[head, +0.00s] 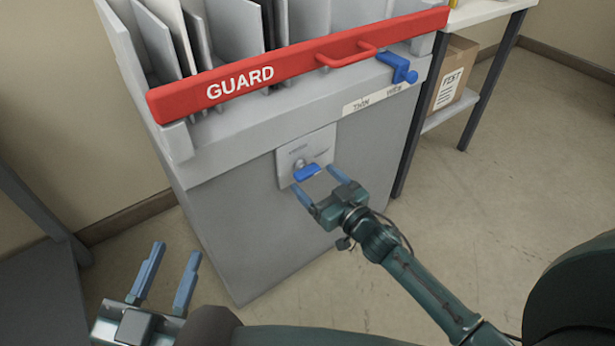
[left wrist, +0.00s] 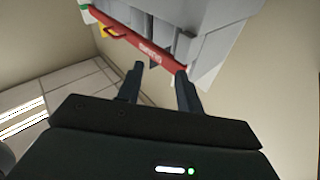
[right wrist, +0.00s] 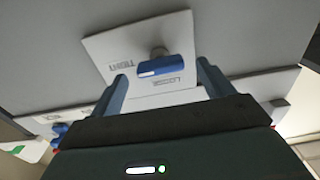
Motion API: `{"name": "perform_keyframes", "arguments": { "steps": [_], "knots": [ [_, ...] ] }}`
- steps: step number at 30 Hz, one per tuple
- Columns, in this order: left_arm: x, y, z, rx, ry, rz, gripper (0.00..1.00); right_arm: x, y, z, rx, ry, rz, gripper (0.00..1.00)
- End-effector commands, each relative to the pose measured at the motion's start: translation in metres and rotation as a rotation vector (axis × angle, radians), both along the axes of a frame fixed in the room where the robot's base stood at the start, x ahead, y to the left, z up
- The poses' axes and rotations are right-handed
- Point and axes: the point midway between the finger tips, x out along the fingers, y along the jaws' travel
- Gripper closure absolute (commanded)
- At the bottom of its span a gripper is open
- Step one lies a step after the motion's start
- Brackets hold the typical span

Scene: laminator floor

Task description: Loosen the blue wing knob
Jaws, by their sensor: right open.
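The blue wing knob (head: 307,172) sits on a pale plate (head: 289,161) on the grey front of the machine. In the right wrist view the knob (right wrist: 160,66) lies crosswise on its grey shaft, between the plate's TIGHT and LOOSE labels. My right gripper (head: 318,183) is open right in front of the knob. Its two fingers (right wrist: 163,80) stand apart on either side of the knob, and contact cannot be told. My left gripper (head: 168,265) is open and empty, low at the left, away from the machine. It also shows open in the left wrist view (left wrist: 160,72).
A red GUARD bar (head: 300,65) with a handle spans the machine top, with a blue clamp (head: 398,68) at its right end. Upright grey panels stand behind it. A cardboard box (head: 453,75) sits on a shelf at the right. The floor at right is clear.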

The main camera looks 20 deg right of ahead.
Motion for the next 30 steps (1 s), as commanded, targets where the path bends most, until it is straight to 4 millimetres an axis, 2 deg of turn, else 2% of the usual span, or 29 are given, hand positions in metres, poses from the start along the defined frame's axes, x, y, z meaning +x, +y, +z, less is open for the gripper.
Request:
{"name": "perform_keyframes", "arguments": {
  "steps": [3, 7, 19, 30],
  "knots": [
    [0.000, -0.001, -0.002, -0.018, -0.001, -0.007, 0.64, 0.019, 0.007, -0.001, 0.000, -0.002, 0.000, 0.20],
    [0.001, -0.002, -0.001, -0.029, -0.003, -0.011, 0.64, 0.031, 0.012, -0.001, 0.000, 0.000, 0.001, 0.20],
    [0.001, -0.002, 0.001, -0.037, -0.002, -0.014, 0.64, 0.037, 0.014, 0.000, 0.001, 0.001, 0.000, 0.21],
    [0.001, -0.002, 0.001, -0.035, -0.004, -0.014, 0.64, 0.037, 0.014, 0.000, 0.000, 0.001, 0.000, 0.51]
  ]
}}
